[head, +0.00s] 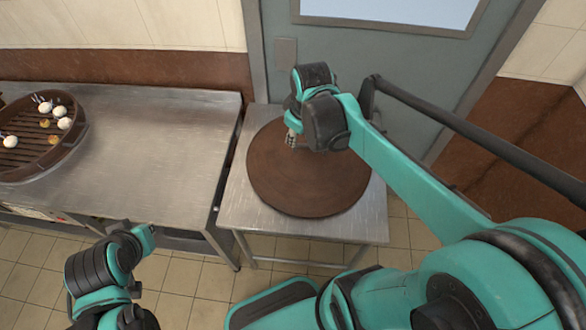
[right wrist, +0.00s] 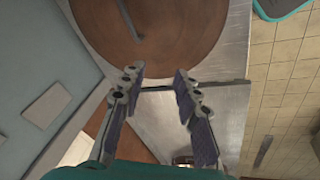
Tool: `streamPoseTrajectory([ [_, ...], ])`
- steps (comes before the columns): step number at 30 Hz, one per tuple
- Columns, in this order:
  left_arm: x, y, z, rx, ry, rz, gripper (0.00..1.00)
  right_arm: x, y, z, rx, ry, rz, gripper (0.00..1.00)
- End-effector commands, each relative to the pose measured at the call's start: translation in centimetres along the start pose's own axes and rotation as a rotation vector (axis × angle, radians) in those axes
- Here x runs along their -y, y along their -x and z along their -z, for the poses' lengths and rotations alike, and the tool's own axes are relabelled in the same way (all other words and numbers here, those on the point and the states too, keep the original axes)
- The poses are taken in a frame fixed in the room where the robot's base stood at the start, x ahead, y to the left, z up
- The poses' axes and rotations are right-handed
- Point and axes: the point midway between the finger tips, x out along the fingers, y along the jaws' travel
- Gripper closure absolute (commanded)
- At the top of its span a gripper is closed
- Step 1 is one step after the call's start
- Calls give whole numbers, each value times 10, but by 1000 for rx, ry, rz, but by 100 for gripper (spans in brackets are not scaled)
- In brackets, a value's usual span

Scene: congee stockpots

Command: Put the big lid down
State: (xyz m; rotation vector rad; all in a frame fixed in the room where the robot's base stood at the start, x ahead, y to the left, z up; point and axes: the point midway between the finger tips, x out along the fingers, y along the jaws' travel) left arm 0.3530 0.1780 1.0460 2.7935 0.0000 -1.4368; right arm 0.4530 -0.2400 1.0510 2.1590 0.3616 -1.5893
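The big lid (head: 305,175) is a round, dark brown disc. It lies flat on a small steel table (head: 365,222) in the head view. In the right wrist view the lid (right wrist: 185,40) fills the top, with a dark bar-like handle (right wrist: 129,20) across it. My right gripper (head: 292,138) is above the far left part of the lid. In the right wrist view the right gripper (right wrist: 158,78) is open, its two fingers apart with nothing between them. My left arm shows at the bottom left of the head view, but its fingers do not show.
A longer steel counter (head: 150,145) stands left of the small table, with a narrow gap between them. A round brown steamer tray (head: 72,150) with white and yellowish items sits at its left end. A grey door (head: 400,65) is behind the table. The counter's middle is clear.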

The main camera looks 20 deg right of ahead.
Motion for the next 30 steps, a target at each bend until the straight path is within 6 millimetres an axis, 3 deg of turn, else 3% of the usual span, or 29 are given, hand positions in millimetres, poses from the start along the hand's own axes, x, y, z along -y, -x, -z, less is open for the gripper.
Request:
streamPoseTrajectory([
  [1, 0, 0, 0, 0, 0, 0, 100, 15, 9, -7, -31, -49, -14, 68],
  [6, 0, 0, 0, 0, 0, 0, 100, 55, 26, -27, -146, -244, -45, 68],
  [12, 0, 0, 0, 0, 0, 0, 100, 88, 30, -47, -261, -428, -45, 68],
  [18, 0, 0, 0, 0, 0, 0, 100, 100, 29, -55, -310, -507, -35, 68],
  [30, 0, -3, -2, 0, 0, 0, 100, 100, 26, -56, -313, -513, -35, 68],
])
